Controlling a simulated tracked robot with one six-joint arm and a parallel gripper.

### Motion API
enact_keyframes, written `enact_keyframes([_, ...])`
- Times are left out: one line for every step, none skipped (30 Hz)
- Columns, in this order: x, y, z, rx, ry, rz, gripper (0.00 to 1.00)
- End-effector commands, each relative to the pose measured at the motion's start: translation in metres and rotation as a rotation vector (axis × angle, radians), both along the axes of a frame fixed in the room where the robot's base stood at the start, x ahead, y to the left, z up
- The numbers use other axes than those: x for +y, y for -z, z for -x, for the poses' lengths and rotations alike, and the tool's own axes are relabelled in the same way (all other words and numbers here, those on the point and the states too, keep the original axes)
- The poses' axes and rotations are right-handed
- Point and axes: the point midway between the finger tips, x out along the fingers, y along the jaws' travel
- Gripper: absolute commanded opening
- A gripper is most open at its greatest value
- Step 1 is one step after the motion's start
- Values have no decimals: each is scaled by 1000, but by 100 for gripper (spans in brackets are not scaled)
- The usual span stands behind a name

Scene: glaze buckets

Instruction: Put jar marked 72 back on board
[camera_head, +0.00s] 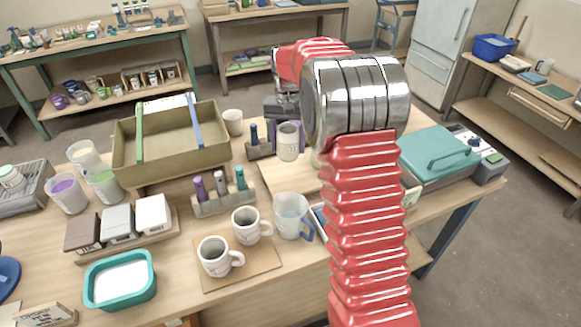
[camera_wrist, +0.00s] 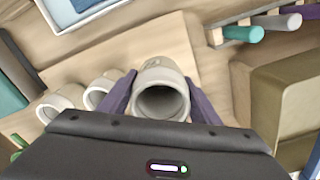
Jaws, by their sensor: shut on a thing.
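My gripper (camera_head: 287,128) is shut on a pale grey jar (camera_head: 289,146) and holds it upright, with its opening facing my wrist camera. The jar also shows in the wrist view (camera_wrist: 161,78) between my two purple fingers. Faint marks show on its side, but I cannot read the number. A light wooden board (camera_head: 282,181) lies under and in front of the jar, partly hidden by my arm. In the wrist view the board (camera_wrist: 150,42) carries two similar jars, one (camera_wrist: 103,88) near the held jar and one (camera_wrist: 62,102) farther left. I cannot tell whether the held jar touches the board.
A pen block (camera_head: 225,203) and an olive tray (camera_head: 170,168) stand left of the board. Two mugs (camera_head: 214,258) and a clear jug (camera_head: 291,217) are in front. A teal-lidded box (camera_head: 438,157) stands to the right. Little room is free around the board.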

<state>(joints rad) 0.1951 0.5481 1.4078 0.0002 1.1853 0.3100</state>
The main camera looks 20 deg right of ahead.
Motion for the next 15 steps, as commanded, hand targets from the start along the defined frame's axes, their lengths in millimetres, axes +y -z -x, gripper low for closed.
enact_keyframes([0,8,1,2,0,0,25])
enact_keyframes([0,13,0,2,0,0,25])
enact_keyframes([0,19,0,2,0,0,25])
enact_keyframes([0,22,1,3,0,-1,25])
enact_keyframes([0,25,0,2,0,0,25])
enact_keyframes([0,28,0,1,0,0,25])
enact_keyframes([0,29,0,0,0,0,25])
enact_keyframes([0,30,0,-1,0,0,25])
enact_keyframes([0,30,0,-1,0,0,25])
enact_keyframes([0,30,0,-1,0,0,25])
enact_keyframes([0,30,0,-1,0,0,25])
enact_keyframes([0,30,0,-1,0,0,25])
enact_keyframes([0,30,0,-1,0,0,25])
enact_keyframes([0,30,0,-1,0,0,25])
enact_keyframes([0,30,0,-1,0,0,25])
